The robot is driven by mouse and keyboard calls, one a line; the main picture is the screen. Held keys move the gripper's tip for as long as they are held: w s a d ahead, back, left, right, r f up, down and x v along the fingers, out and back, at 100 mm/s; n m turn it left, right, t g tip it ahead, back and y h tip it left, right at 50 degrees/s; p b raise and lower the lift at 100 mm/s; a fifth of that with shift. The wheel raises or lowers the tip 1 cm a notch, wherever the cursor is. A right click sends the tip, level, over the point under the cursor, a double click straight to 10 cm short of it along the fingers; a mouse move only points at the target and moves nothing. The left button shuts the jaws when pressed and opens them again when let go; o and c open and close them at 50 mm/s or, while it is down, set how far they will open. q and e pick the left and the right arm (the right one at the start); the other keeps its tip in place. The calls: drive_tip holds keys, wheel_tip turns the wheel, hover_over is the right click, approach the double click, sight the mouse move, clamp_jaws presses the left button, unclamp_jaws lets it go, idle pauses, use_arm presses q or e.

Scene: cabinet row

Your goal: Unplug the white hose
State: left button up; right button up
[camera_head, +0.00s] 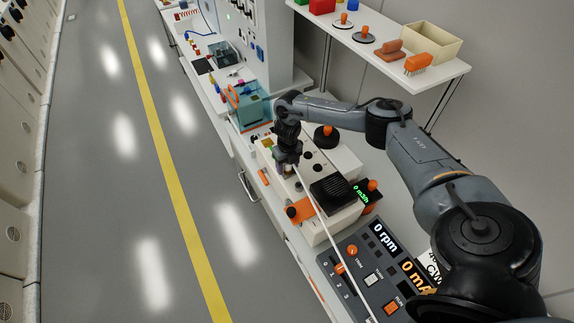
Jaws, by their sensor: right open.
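The white hose (322,215) shows as a thin pale line. It runs from near my right gripper down past the beige device to the bottom of the view by the control panel. My right gripper (287,168) is over the beige device (318,160), pointing down at the hose's upper end. Its fingers are small and dark here, and the hose's end and its socket are partly hidden by them. I cannot tell whether the fingers touch the hose. My left gripper is not in view.
A control panel (366,282) with displays and orange knobs lies at the front. A black ribbed block (332,192) sits beside the hose. A teal box (247,103) stands behind the gripper. A shelf (456,70) with a bin and brush is at upper right. The floor at left is clear.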

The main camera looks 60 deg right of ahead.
clamp_jaws()
drive_tip(key=shift+r, duration=0.2)
drive_tip(key=shift+r+p, duration=2.55)
drive_tip(key=shift+r, duration=0.25)
